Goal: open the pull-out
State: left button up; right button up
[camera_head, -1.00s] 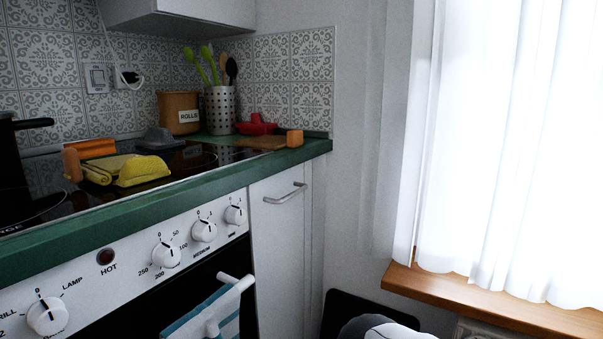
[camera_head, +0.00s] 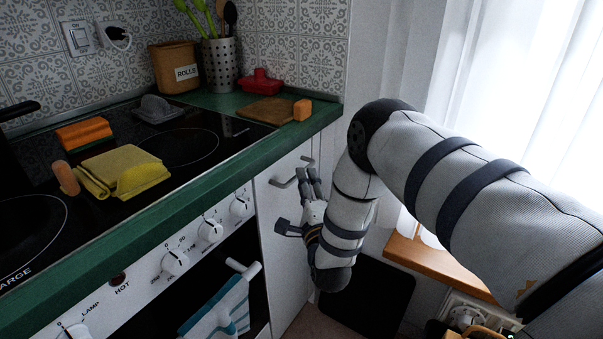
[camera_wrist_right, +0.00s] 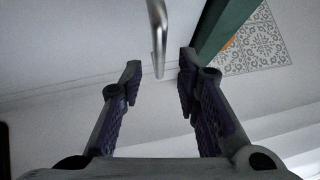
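The pull-out (camera_head: 282,246) is a narrow white cabinet front at the right end of the counter, beside the oven, and it looks shut. Its metal bar handle (camera_head: 291,176) is near the top of the front. My right gripper (camera_head: 298,208) is just below and in front of the handle, with its fingers spread. In the right wrist view the handle (camera_wrist_right: 158,30) shows ahead, and its end reaches toward the gap between the two open fingertips (camera_wrist_right: 160,78). Nothing is between the fingers. My left gripper is not in view.
The green counter edge (camera_head: 190,178) runs above the front. A towel (camera_head: 222,312) hangs on the oven rail to the left. A window sill (camera_head: 437,262) and a dark panel (camera_head: 368,298) are at the right. A cutting board (camera_head: 262,110) lies on the counter.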

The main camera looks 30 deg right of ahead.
jog(key=x, duration=0.4)
jog(key=shift+w+d, duration=0.1)
jog(key=shift+w, duration=0.05)
grip_shut()
